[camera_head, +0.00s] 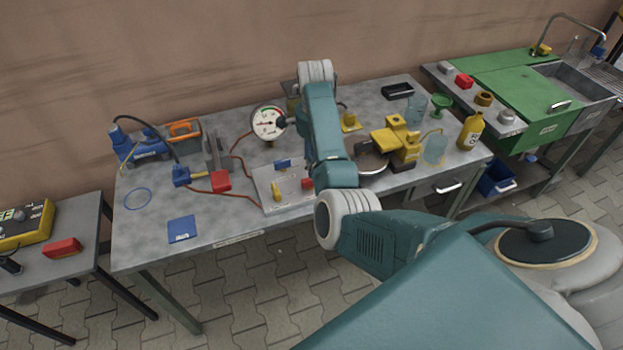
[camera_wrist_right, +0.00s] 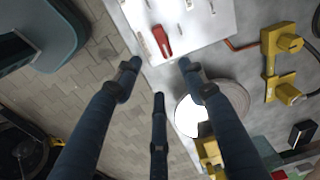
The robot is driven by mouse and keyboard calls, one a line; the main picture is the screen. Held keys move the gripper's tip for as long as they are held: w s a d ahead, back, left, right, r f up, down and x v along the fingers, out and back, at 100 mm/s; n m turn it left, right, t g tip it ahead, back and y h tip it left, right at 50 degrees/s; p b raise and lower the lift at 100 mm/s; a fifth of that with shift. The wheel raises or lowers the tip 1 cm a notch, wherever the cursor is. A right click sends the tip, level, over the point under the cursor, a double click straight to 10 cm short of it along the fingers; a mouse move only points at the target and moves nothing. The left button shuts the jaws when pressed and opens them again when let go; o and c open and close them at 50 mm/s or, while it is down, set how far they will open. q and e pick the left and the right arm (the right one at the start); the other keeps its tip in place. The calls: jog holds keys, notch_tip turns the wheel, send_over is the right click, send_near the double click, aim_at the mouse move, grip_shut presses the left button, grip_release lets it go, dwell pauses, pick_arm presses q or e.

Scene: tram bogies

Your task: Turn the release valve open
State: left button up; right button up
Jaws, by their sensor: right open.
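A pale panel (camera_head: 262,188) lies on the workbench and carries small yellow (camera_head: 276,191), blue (camera_head: 282,164) and red (camera_head: 307,183) handles. I cannot tell from the frames which handle is the release valve. In the right wrist view, the red handle (camera_wrist_right: 161,41) lies on the panel (camera_wrist_right: 205,20), ahead of my right gripper (camera_wrist_right: 158,80). The gripper's fingers are spread, with nothing between them, near the bench's front edge and apart from the handle. In the head view, my right arm hides the gripper and part of the panel. My left gripper is not in view.
A round dish (camera_head: 372,160) and yellow device (camera_head: 400,143) stand right of the panel. A pressure gauge (camera_head: 268,122) with red hose stands behind it. The front left of the bench (camera_head: 150,245) is mostly clear.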

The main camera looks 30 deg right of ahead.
aim_at(311, 180)
jog(key=shift+m+y, duration=0.3)
jog(key=shift+m, duration=0.3)
jog(key=f, duration=0.2)
jog(key=w+f, duration=0.1)
jog(key=f, duration=0.2)
jog(key=a+f+p, duration=0.1)
jog(key=f, duration=0.2)
jog(key=shift+w+f, duration=0.2)
jog(key=shift+f, duration=0.05)
grip_shut()
